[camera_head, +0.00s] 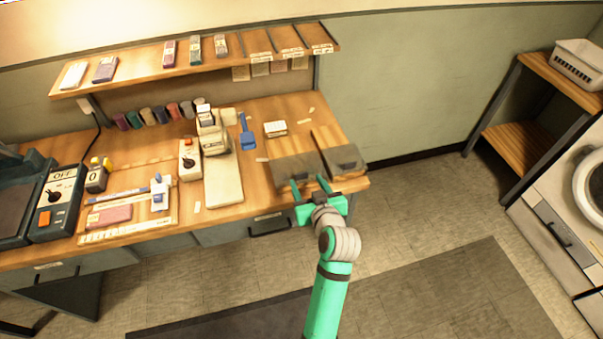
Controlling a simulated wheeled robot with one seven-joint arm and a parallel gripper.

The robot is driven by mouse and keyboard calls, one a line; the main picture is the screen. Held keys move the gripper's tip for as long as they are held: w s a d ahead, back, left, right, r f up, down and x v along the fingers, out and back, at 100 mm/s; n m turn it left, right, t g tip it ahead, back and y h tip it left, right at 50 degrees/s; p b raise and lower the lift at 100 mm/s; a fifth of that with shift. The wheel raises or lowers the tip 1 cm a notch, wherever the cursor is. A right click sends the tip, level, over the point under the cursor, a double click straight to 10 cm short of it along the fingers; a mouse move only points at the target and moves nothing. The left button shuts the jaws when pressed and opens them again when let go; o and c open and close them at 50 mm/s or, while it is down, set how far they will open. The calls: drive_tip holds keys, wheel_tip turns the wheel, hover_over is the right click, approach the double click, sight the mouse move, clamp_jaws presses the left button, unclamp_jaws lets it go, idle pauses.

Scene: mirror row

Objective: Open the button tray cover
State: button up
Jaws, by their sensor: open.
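Two dark grey flat covers lie side by side at the right front corner of the wooden workbench (237,108): a left one (290,166) and a right one (344,157). I cannot tell which of them is the button tray cover. The right one has a small dark tab near its front. Both look closed; what is under them is hidden. My green gripper (308,181) is open and empty at the front edge of the left cover, its fingers pointing at the bench. I cannot tell whether the fingers touch the cover.
A sewing-machine-like device (213,140) with a pale board, a blue scoop-like tool (246,132) and a small white box (275,128) stand left of the covers. A shelf (200,62) hangs behind. Floor in front is clear; a washing machine (575,210) stands right.

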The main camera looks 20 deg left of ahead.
sight(302, 175)
drive_tip(key=x, duration=0.7)
